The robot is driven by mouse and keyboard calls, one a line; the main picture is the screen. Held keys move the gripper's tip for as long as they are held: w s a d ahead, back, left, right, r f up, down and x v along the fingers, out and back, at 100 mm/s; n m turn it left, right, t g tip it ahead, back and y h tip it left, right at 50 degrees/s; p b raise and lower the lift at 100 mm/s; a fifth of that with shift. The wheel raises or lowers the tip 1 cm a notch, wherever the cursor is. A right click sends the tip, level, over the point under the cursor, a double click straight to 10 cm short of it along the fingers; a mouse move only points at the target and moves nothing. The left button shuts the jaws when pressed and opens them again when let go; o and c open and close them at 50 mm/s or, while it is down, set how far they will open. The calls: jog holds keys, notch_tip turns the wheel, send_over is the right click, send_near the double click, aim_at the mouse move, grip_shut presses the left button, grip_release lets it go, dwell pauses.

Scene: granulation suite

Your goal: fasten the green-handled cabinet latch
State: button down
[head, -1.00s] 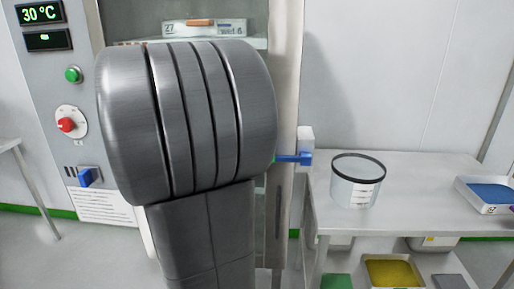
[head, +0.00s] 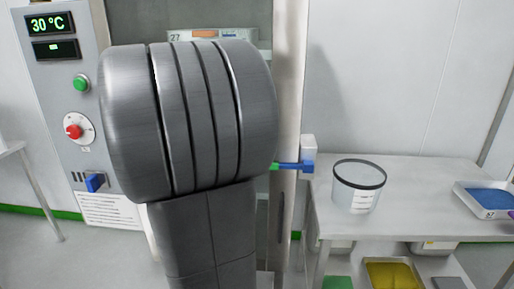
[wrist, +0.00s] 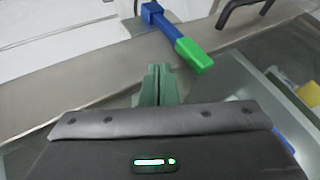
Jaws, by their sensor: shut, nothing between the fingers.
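The cabinet latch shows in the wrist view as a blue lever (wrist: 165,24) with a green handle (wrist: 194,56) at its end, above and slightly right of my gripper. My gripper (wrist: 158,72) is shut and empty, its green fingertips just below and left of the green handle, apart from it in the picture. In the head view the blue latch lever (head: 292,166) shows at the cabinet's right edge; only a small green bit shows beside my arm. My arm hides my gripper and much of the cabinet front in that view.
A control panel (head: 60,120) with a green button, red knob and blue switch stands at left. A bench (head: 420,170) at right carries a clear tub (head: 358,190) and a tray of blue material (head: 480,200). A dark handle (wrist: 240,12) sits near the latch in the wrist view.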

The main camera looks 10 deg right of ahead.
jog(key=v, duration=1)
jog(key=shift+a, duration=0.2)
jog(key=shift+d, duration=0.1)
jog(key=a+f+b+x, duration=0.1)
jog(key=f+b+x, duration=0.1)
jog(key=x, duration=1)
jog(key=shift+s+a+f+b, duration=0.2)
jog(key=shift+a+f+b, duration=0.05)
jog(key=shift+b, duration=0.6)
